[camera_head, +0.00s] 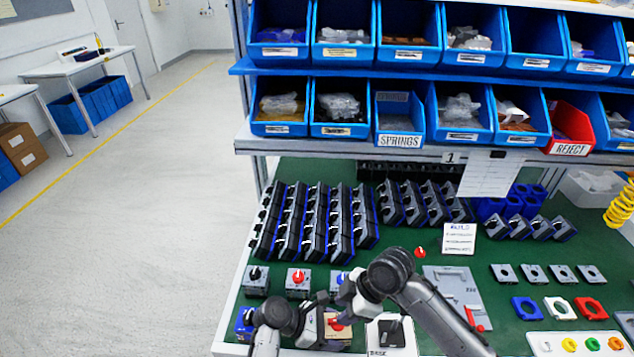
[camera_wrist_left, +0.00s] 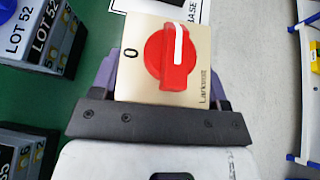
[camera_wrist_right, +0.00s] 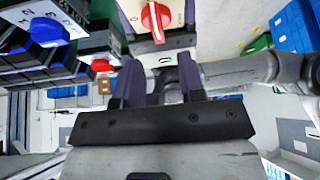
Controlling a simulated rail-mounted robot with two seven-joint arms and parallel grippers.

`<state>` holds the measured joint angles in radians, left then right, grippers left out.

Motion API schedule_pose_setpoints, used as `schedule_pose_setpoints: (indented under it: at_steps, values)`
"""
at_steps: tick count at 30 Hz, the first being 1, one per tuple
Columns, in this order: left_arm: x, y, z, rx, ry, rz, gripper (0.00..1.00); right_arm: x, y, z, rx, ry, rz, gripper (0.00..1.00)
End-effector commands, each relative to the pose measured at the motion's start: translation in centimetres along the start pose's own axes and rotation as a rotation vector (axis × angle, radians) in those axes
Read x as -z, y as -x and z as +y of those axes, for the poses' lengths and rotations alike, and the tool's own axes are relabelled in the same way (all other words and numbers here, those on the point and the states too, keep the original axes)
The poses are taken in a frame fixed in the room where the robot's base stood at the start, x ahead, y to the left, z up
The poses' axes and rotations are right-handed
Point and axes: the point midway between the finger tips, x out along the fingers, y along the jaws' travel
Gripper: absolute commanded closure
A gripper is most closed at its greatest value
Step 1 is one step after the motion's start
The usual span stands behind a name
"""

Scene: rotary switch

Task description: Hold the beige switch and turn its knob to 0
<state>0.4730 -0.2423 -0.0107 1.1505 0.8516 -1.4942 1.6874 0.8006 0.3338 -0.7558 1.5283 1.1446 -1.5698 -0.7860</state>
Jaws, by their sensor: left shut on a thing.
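The beige switch (camera_wrist_left: 135,85) is between the fingers of my left gripper (camera_wrist_left: 165,92), which is shut on its body. Its red knob (camera_wrist_left: 171,62) has a white line pointing to the top of the left wrist view. The printed 0 is left of the knob, so the line points away from it. In the head view the switch (camera_head: 338,341) is at the front edge of the bench, partly hidden by my arms. My right gripper (camera_wrist_right: 157,75) is open and empty. The switch and knob (camera_wrist_right: 155,17) are beyond its fingertips, apart from them.
Grey switches with black, red and blue knobs (camera_head: 298,277) stand just behind. A white plate with a black part (camera_head: 391,334) is to the right. Rows of dark switches (camera_head: 318,222) and blue bins (camera_head: 340,105) are further back. Open floor (camera_head: 130,200) is at left.

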Motion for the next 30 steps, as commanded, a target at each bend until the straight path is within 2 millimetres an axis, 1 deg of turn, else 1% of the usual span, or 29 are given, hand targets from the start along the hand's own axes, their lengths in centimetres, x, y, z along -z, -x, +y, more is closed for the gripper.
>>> schedule_pose_setpoints:
  at_steps: [3, 10, 15, 26, 30]
  values:
    - [0.1, 0.0, 0.0, 0.0, 0.001, 0.001, 0.45, -0.7, -1.2, 0.0, 0.0, -0.001, -0.001, 0.64]
    - [0.1, 0.0, 0.0, 0.0, 0.001, 0.001, 0.45, -1.6, -2.9, 0.0, 0.001, -0.001, -0.001, 0.64]
    - [0.1, 0.0, 0.0, 0.001, 0.001, 0.001, 0.45, -1.8, -3.4, 0.0, -0.001, -0.001, 0.0, 0.64]
    - [0.1, 0.0, 0.0, 0.0, 0.001, 0.001, 0.45, -1.9, -3.5, 0.0, -0.001, 0.0, 0.0, 0.64]
    - [0.1, 0.0, 0.0, 0.0, 0.001, 0.001, 0.45, -1.9, -3.5, 0.0, -0.001, 0.0, 0.0, 0.77]
